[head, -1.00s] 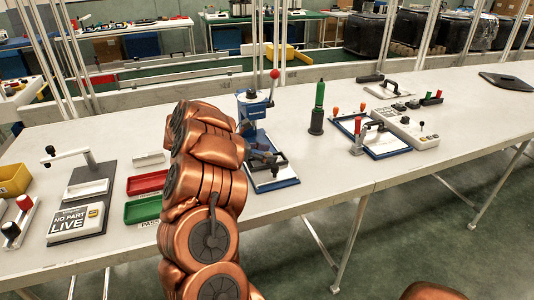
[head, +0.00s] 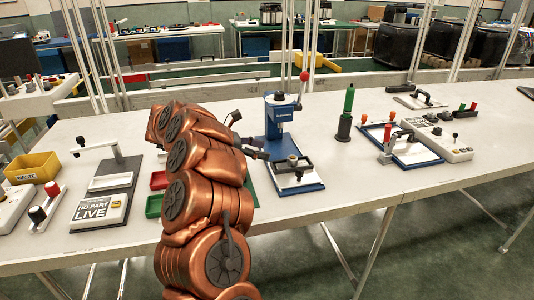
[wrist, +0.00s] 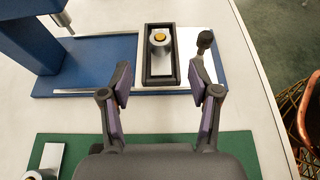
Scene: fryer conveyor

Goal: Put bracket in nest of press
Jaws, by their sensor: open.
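The press (head: 279,117) is blue, with a red-ball lever, and stands mid-table on a blue base. Its nest (head: 306,164) is a dark rectangular frame on the base plate; it also shows in the wrist view (wrist: 147,70). A silver part that looks like the bracket (wrist: 160,65) lies inside the nest frame, with a round yellow-centred boss at its far end. My gripper (wrist: 160,84) is open and empty, its fingers apart on the near side of the nest. In the head view my gripper (head: 252,148) is left of the nest, partly hidden by my arm.
A green surface (wrist: 240,148) lies under the gripper, with a silver piece (wrist: 47,158) at its left. A dark-knobbed handle (wrist: 205,42) stands right of the nest. A green-topped bottle-like tool (head: 346,113) and blue-edged fixture (head: 412,150) stand right of the press.

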